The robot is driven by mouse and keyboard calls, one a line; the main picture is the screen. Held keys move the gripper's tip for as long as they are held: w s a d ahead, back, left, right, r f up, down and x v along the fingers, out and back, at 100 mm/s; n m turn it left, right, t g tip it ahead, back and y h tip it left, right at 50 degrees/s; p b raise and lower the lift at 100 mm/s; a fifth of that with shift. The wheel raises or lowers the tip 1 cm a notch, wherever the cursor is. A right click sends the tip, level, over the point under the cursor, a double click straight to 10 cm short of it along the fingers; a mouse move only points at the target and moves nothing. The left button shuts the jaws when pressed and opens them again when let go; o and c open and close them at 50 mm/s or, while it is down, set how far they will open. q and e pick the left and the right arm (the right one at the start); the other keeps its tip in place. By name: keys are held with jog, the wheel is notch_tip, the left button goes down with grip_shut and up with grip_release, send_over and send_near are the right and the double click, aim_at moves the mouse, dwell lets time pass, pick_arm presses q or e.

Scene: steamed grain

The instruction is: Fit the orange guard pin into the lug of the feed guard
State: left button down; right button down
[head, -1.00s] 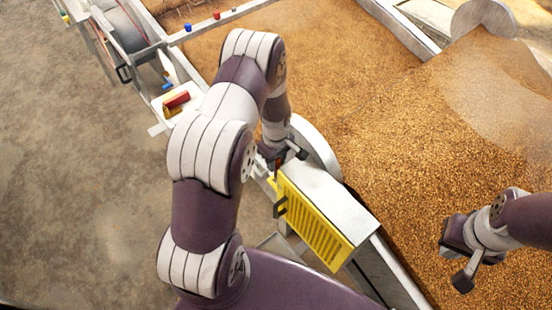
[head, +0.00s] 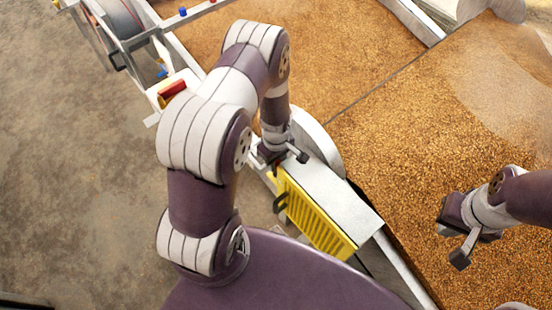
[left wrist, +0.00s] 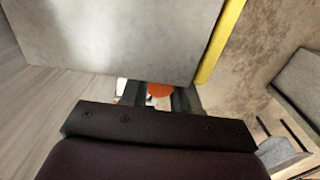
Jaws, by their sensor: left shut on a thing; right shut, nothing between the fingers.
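The feed guard (head: 312,218) is a yellow slatted panel with a black handle, set against a grey metal housing (head: 335,190) in the head view. The guard's yellow edge also shows at the upper right of the left wrist view (left wrist: 222,38). My left gripper (head: 275,163) is at the guard's far-left end. It is shut on the orange guard pin (left wrist: 160,89), whose rounded orange end shows between the fingers in the left wrist view. The lug is hidden or too small to make out, so I cannot tell whether the pin touches it. My right gripper (head: 450,238) is shut and empty above the grain.
A large bed of golden grain (head: 400,130) lies behind the housing, bounded by metal rails. A small white tray with a red block (head: 172,88) is on the frame at upper left. A drum (head: 115,22) stands beyond it. Bare floor lies at the left.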

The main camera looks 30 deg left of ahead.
pick_arm(q)
jog(key=shift+w+a+f, duration=0.1)
jog(key=shift+w+f, duration=0.05)
jog(key=shift+f, duration=0.45)
jog(key=shift+s+d+f+b, duration=0.25)
jog(key=shift+f+b, duration=0.35)
jog(key=shift+b, duration=0.3)
jog(key=shift+w+a+f+b, duration=0.15)
jog(key=shift+f+b, duration=0.45)
jog(key=shift+f, duration=0.5)
jog(key=c, duration=0.8)
grip_release()
jog(key=shift+o, duration=0.2)
jog(key=shift+r, duration=0.15)
